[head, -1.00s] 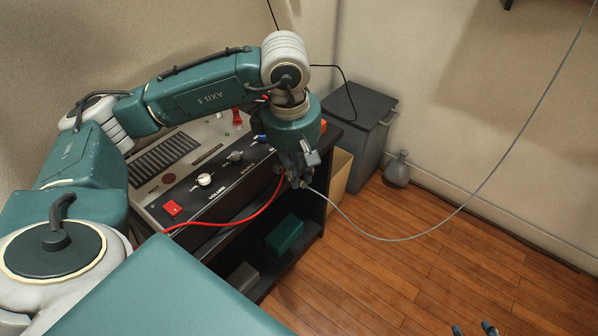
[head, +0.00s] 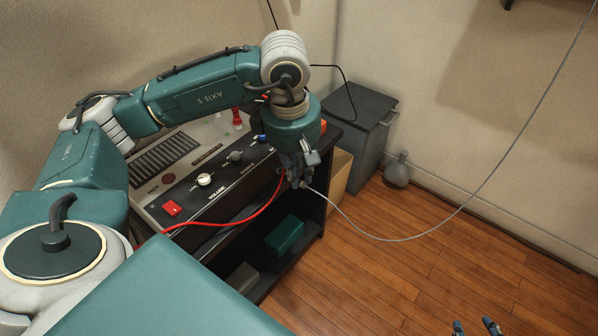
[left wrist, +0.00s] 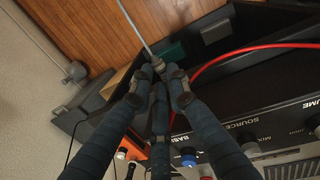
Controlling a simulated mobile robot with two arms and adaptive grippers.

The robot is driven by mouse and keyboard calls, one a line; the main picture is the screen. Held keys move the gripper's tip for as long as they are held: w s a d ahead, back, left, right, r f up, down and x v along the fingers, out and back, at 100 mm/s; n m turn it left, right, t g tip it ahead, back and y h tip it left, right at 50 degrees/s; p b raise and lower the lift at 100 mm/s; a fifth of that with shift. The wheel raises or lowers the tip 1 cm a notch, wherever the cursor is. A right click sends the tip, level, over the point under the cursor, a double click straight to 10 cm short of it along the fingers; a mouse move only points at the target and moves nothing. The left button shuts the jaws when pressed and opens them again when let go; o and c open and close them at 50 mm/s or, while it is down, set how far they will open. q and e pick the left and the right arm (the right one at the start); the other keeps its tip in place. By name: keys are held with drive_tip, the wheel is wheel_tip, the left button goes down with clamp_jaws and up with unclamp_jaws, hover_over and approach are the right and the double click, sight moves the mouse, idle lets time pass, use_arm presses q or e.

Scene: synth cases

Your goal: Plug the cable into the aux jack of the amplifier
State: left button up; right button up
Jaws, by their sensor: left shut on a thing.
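The amplifier (head: 190,190) has a dark sloped front panel with knobs and a red switch, and stands on a dark shelf unit. My left gripper (head: 301,184) is at the panel's right end, shut on the end of a thin grey cable (head: 440,226). In the left wrist view my left gripper (left wrist: 159,72) has its fingertips closed around the plug end, and the grey cable (left wrist: 134,22) runs up from it. I cannot make out the aux jack; my gripper covers that part of the panel. My right gripper (head: 475,328) shows only its spread fingertips at the bottom edge.
A red cable (head: 240,217) curves across the amplifier's front to beside my left gripper. A grey bin (head: 357,125), a cardboard box (head: 339,172) and a grey vase (head: 398,169) stand beyond the shelf. A green box (head: 285,234) lies on the lower shelf.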

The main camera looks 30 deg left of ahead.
use_arm(q)
drive_tip(key=shift+a, duration=0.1)
use_arm(e)
drive_tip(key=shift+w, duration=0.1)
use_arm(q)
drive_tip(key=shift+a, duration=0.2)
drive_tip(key=shift+w+a, duration=0.1)
drive_tip(key=shift+a, duration=0.2)
use_arm(e)
drive_tip(key=shift+w+a+r+t, duration=0.2)
drive_tip(key=shift+w+r+t, duration=0.2)
drive_tip(key=shift+w+r, duration=0.3)
use_arm(q)
drive_tip(key=shift+a, duration=0.1)
drive_tip(key=shift+a, duration=0.2)
use_arm(e)
drive_tip(key=shift+w+a+r, duration=0.15)
drive_tip(key=shift+w+r, duration=0.05)
drive_tip(key=shift+t, duration=0.3)
use_arm(q)
drive_tip(key=shift+a+b, duration=0.25)
drive_tip(key=shift+b, duration=0.05)
use_arm(e)
drive_tip(key=shift+w+a+r+y, duration=0.1)
drive_tip(key=shift+w+r+y, duration=0.15)
drive_tip(key=shift+y, duration=0.05)
drive_tip(key=shift+r, duration=0.1)
